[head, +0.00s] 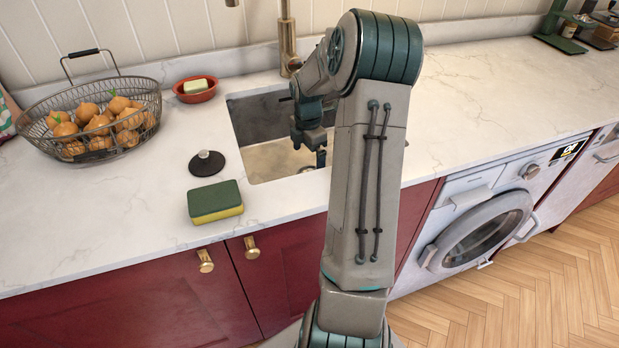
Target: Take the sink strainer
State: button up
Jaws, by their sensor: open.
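A round black disc with a small knob (207,163), which looks like the sink strainer, lies flat on the white counter left of the sink. The sink (262,162) is a rectangular basin set into the counter. A round drain fitting shows partly at its bottom; I cannot tell whether a strainer sits in it. My gripper (309,158) is open and points down inside the basin area, above the drain and well to the right of the black disc. Nothing shows between its fingers. My arm hides the right part of the sink.
A green and yellow sponge (215,201) lies in front of the disc. A red dish with soap (195,88) stands behind it. A wire basket of onions (92,118) stands at the left. A brass tap (287,38) rises behind the sink.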

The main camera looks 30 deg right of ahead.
aim_at(309, 170)
jog(key=f, duration=0.6)
jog(key=shift+s+f+b, duration=0.2)
jog(key=shift+b, duration=0.1)
jog(key=shift+c, duration=0.3)
jog(key=c, duration=1)
